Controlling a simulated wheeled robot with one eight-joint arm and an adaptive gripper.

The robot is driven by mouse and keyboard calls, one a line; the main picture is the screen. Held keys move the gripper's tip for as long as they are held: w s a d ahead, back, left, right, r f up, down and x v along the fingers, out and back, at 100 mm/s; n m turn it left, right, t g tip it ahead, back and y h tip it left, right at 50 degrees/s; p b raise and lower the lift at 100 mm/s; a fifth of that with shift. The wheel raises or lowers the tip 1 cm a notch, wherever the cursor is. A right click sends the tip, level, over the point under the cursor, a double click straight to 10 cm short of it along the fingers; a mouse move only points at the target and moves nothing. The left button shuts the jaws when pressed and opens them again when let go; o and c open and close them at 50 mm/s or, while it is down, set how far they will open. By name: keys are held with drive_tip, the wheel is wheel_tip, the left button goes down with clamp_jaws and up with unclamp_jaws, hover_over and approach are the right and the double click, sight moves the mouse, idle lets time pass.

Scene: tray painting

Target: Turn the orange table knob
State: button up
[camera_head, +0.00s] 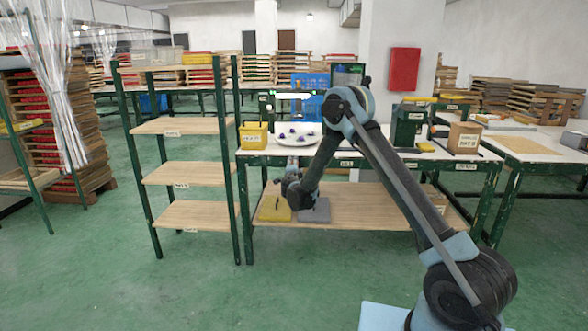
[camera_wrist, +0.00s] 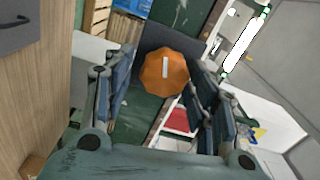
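The orange knob (camera_wrist: 152,80) shows in the wrist view as a scalloped disc with a pale, nearly upright bar at its middle. My gripper (camera_wrist: 160,66) is open, with one blue-grey finger to the left of the knob and one to the right. I see a gap on each side and no clear contact. In the head view, my gripper (camera_head: 287,181) is at the front of the white-topped table (camera_head: 350,158), below its top. The knob is not visible there, with my wrist in that area.
A white plate with purple items (camera_head: 297,136) and a yellow bin (camera_head: 254,135) stand on the table. A yellow item (camera_head: 274,208) and a grey item (camera_head: 315,210) lie on the lower shelf. A wooden-shelved rack (camera_head: 190,174) stands to the left.

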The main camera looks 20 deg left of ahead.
drive_tip(key=shift+s+a, duration=0.2)
drive_tip(key=v, duration=1.1)
drive_tip(key=shift+s+d, duration=0.25)
drive_tip(key=shift+s, duration=0.1)
